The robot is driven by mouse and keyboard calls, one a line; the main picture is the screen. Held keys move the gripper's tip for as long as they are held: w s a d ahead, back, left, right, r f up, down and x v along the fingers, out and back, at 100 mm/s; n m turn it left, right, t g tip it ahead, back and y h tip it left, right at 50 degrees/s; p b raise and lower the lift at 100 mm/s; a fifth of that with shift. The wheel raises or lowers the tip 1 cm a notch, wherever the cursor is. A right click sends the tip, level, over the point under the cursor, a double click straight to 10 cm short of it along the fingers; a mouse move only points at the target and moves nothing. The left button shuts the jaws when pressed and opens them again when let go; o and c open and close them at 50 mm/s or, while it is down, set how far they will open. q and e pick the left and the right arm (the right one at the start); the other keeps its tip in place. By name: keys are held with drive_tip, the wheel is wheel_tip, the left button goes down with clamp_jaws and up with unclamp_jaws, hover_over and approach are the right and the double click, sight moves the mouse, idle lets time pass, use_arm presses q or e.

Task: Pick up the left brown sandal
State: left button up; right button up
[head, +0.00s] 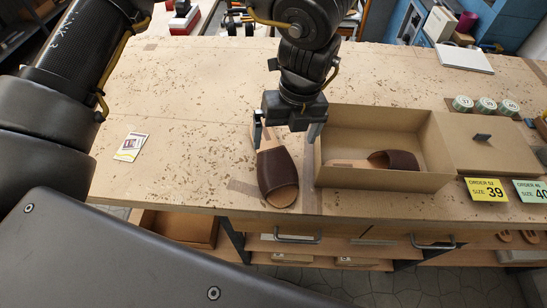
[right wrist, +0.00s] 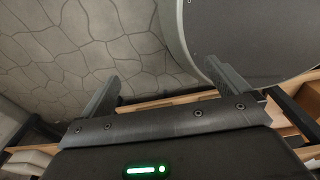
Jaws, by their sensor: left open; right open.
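A brown sandal (head: 278,172) lies on the workbench, left of an open cardboard box (head: 387,180), its dark strap toward the front edge. Another brown sandal (head: 394,160) lies inside the box. My left gripper (head: 287,140) points down over the rear part of the sandal on the bench. Its jaws are open, one finger left of the sandal and the other near the box's left wall. The gripper hides part of the sandal, and I cannot tell its exact height. My right gripper (right wrist: 165,88) is open and empty in the right wrist view, over the floor.
The box lid (head: 490,150) lies right of the box. A yellow size 39 card (head: 486,190) and a green size 40 card (head: 530,191) are at the front right. Several round tins (head: 486,105) stand behind. A small printed card (head: 131,147) lies left; the bench around it is clear.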

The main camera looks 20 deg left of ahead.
sight(280, 162)
use_arm(q)
drive_tip(key=shift+s+f+p, duration=0.3)
drive_tip(key=shift+s+f, duration=0.05)
drive_tip(key=shift+f, duration=0.2)
drive_tip(key=f, duration=0.2)
drive_tip(key=f+p, duration=0.1)
drive_tip(key=shift+s+a+f, duration=0.1)
drive_tip(key=shift+a+f, duration=0.25)
drive_tip(key=shift+f, duration=0.25)
drive_tip(key=shift+s+f+p, duration=0.15)
drive_tip(key=shift+f+p, duration=0.25)
drive_tip(key=shift+p, duration=0.05)
wheel_tip(280, 162, down, 4)
drive_tip(key=shift+a+r+p, duration=0.1)
drive_tip(key=shift+r+p, duration=0.15)
drive_tip(key=shift+p, duration=0.45)
drive_tip(key=shift+a+f, duration=0.1)
drive_tip(key=shift+f, duration=0.35)
use_arm(e)
drive_tip(key=r, duration=0.4)
drive_tip(key=shift+w, duration=0.4)
use_arm(q)
drive_tip(key=shift+r, duration=0.1)
drive_tip(key=c, duration=1.1)
